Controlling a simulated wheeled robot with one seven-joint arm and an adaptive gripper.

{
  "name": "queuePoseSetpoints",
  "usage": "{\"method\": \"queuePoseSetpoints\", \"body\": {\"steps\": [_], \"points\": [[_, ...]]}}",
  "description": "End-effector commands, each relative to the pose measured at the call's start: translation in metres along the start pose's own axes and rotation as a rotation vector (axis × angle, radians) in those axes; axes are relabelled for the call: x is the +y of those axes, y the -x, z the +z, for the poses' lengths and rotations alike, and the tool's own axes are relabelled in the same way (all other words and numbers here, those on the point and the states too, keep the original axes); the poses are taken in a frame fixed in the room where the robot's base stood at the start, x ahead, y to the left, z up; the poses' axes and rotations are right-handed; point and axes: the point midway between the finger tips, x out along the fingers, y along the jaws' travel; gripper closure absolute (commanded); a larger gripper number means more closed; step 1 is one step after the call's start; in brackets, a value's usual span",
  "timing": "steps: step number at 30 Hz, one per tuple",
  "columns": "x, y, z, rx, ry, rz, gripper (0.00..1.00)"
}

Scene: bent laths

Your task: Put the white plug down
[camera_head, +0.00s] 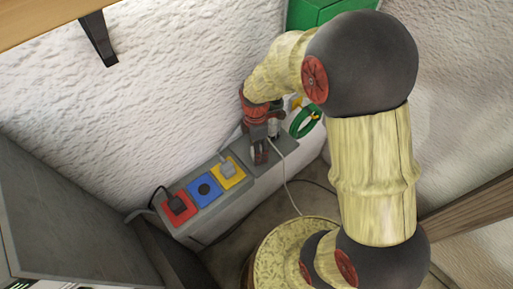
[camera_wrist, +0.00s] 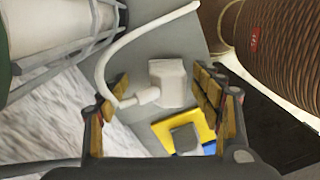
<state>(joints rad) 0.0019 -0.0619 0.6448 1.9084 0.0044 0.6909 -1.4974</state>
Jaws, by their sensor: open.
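The white plug (camera_wrist: 167,80) lies on a grey surface (camera_wrist: 140,124) in the wrist view, with its white cord (camera_wrist: 107,62) curving away from it. My gripper (camera_wrist: 164,92) is open, with one finger on each side of the plug in the picture and a gap to each. In the head view my gripper (camera_head: 260,152) is low over the far end of the grey socket box (camera_head: 248,178).

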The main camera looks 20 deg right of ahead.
Motion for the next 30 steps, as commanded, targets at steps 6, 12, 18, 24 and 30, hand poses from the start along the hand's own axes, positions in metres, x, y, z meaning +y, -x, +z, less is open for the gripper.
{"method": "queuePoseSetpoints", "body": {"steps": [6,12,18,24,30], "points": [[0.0,0.014,0.0,0.0,0.0,0.001,0.35],[0.001,0.05,0.0,0.0,0.0,0.005,0.35],[0.001,0.092,0.0,0.0,0.0,0.003,0.35],[0.0,0.121,0.0,0.0,0.0,0.002,0.35],[-0.003,0.138,0.0,0.001,-0.029,0.013,0.35]]}}
